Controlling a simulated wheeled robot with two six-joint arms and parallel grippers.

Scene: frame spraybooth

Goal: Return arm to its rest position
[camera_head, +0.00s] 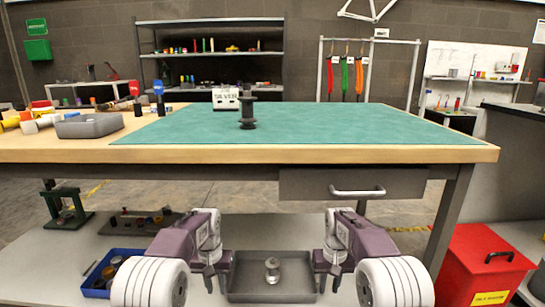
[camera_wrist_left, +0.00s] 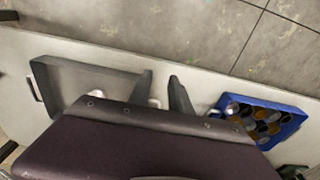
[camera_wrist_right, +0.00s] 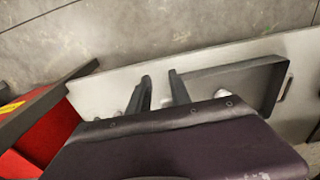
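My left gripper (camera_head: 215,282) hangs low in front of the workbench, to the left of a grey tray on the lower shelf. In the left wrist view its two fingers (camera_wrist_left: 160,78) stand apart with nothing between them. My right gripper (camera_head: 328,282) hangs at about the same height, to the right of that tray. In the right wrist view its fingers (camera_wrist_right: 159,76) are also apart and empty. Both arms are bent in a near mirror pose.
The grey tray (camera_head: 246,291) holds a small metal part (camera_head: 272,270). A blue bin (camera_head: 95,287) stands left, a red container (camera_head: 482,265) right. Above is the bench with a green mat (camera_head: 330,125), a dark metal part (camera_head: 247,110) and a drawer (camera_head: 310,184).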

